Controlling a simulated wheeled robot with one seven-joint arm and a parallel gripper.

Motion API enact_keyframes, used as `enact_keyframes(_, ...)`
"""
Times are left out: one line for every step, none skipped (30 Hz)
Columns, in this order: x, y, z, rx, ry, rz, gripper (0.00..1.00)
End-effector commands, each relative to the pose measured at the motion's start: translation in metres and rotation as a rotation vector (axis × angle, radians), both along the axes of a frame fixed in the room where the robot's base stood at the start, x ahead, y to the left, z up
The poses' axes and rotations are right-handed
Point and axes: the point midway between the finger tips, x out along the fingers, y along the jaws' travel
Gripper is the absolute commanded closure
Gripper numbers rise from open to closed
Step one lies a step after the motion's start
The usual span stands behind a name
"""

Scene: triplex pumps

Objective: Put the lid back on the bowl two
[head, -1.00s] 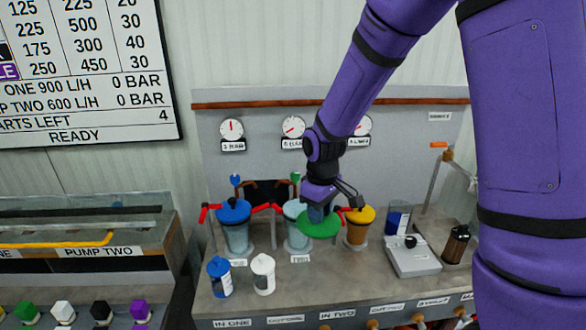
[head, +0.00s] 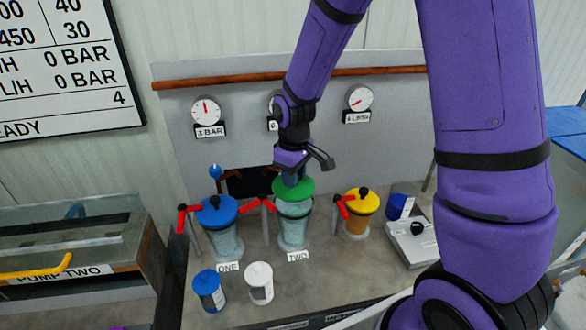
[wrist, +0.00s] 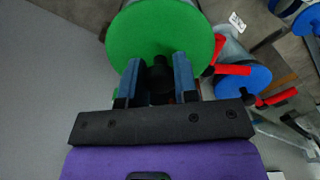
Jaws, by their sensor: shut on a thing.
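The green lid (head: 294,189) is held by my gripper (head: 293,176), right above bowl two (head: 294,229), a clear bowl behind the TWO label. The lid overlaps the bowl's rim in the head view, and I cannot tell whether it touches it. In the wrist view the green lid (wrist: 160,38) fills the top middle, and my gripper's fingers (wrist: 160,80) are shut on its dark knob. The lid hides most of the bowl's mouth.
The blue-lidded bowl one (head: 221,232) stands left, and a yellow-lidded bowl (head: 359,218) right. Red handles (head: 262,203) stick out beside the bowls. A blue jar (head: 209,291) and a white jar (head: 260,284) stand in front. A grey device (head: 412,246) is at right.

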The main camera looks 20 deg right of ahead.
Motion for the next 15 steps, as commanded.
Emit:
enact_keyframes(0.000,0.000,-0.005,0.000,0.001,0.000,0.96)
enact_keyframes(0.000,0.000,-0.007,0.000,0.001,0.000,0.96)
enact_keyframes(0.000,0.000,-0.011,0.000,0.002,0.000,0.96)
enact_keyframes(0.000,0.000,-0.014,0.000,0.001,0.000,0.96)
enact_keyframes(0.000,0.000,-0.016,0.000,0.001,0.001,0.96)
enact_keyframes(0.000,0.000,-0.019,-0.001,0.001,0.001,0.96)
enact_keyframes(0.000,0.000,-0.022,0.000,0.001,0.000,0.96)
enact_keyframes(0.000,0.000,-0.024,0.000,0.001,0.000,0.96)
enact_keyframes(0.000,0.000,-0.027,-0.001,0.001,0.000,0.96)
enact_keyframes(0.000,0.000,-0.029,-0.001,0.001,0.000,0.96)
enact_keyframes(0.000,0.000,-0.031,-0.001,0.001,0.000,0.96)
enact_keyframes(0.000,0.000,-0.033,-0.001,0.001,0.000,0.96)
enact_keyframes(0.000,0.000,-0.035,-0.001,0.001,0.000,0.96)
enact_keyframes(0.000,0.000,-0.036,-0.001,0.001,0.000,0.96)
enact_keyframes(0.000,0.000,-0.038,-0.001,0.001,0.000,0.96)
